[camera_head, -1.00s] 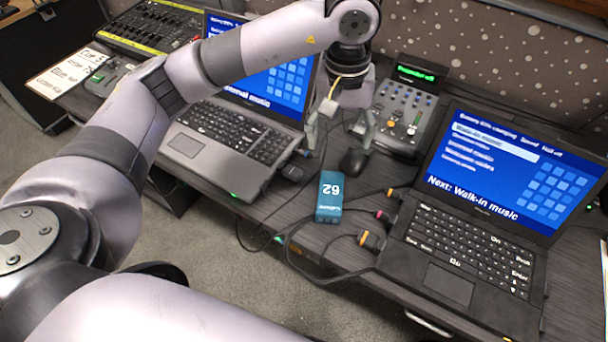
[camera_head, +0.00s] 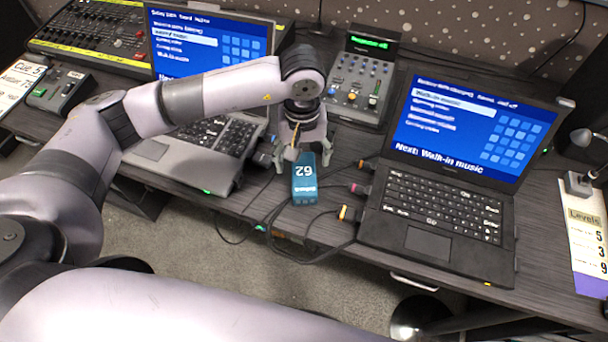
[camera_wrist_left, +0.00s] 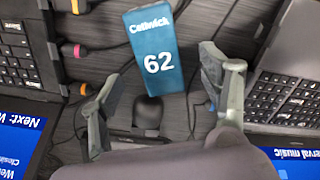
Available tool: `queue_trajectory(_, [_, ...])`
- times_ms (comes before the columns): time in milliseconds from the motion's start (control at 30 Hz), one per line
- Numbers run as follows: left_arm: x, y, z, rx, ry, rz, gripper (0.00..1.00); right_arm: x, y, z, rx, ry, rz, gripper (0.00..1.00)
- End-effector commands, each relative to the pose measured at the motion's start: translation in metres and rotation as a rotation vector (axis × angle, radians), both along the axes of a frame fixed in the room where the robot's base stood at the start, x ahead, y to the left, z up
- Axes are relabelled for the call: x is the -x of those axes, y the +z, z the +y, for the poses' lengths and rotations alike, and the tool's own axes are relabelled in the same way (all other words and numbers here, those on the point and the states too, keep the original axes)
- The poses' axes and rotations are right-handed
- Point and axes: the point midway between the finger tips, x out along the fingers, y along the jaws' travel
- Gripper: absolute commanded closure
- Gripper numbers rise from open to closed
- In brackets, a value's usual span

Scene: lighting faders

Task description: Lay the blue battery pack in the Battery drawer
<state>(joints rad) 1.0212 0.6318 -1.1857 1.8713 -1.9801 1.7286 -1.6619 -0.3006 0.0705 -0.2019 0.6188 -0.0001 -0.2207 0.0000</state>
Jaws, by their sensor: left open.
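The blue battery pack (camera_head: 304,187), marked 62, lies on the desk near its front edge, between the two laptops. My left gripper (camera_head: 303,161) is open and empty just behind the pack, with its fingers spread wider than the pack. In the left wrist view, the pack (camera_wrist_left: 154,60) lies between and beyond the open fingertips (camera_wrist_left: 162,72), with no clear contact. A metal handle (camera_head: 413,283) shows on the desk front below the right laptop; no Battery label can be read there. My right gripper is not in view.
A left laptop (camera_head: 222,140) and a right laptop (camera_head: 437,215) flank the pack. Cables with coloured plugs (camera_head: 350,213) lie close to its right. A fader console (camera_head: 358,85) stands behind.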

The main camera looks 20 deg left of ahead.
Motion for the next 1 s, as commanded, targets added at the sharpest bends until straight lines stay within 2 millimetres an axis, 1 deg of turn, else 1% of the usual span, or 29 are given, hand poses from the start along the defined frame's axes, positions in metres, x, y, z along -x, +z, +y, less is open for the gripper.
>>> queue_trajectory(67, [0.0,-0.005,-0.001,0.0,0.0,0.004,0.3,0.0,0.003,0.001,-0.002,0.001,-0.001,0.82])
queue_trajectory(233, [0.0,-0.03,-0.004,0.0,0.0,0.006,0.3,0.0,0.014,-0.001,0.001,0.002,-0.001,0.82])
queue_trajectory(300, [0.0,-0.041,-0.003,0.0,0.001,0.005,0.3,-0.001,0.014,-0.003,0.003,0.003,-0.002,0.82])
queue_trajectory(400, [-0.001,-0.05,-0.003,0.0,0.0,0.002,0.3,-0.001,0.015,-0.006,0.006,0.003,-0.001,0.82])
queue_trajectory(667, [-0.001,-0.052,-0.003,0.0,0.0,0.001,0.3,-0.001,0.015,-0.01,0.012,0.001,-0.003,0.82])
queue_trajectory(1000, [-0.001,-0.052,-0.003,0.0,0.0,0.001,0.53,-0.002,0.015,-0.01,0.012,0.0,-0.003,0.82])
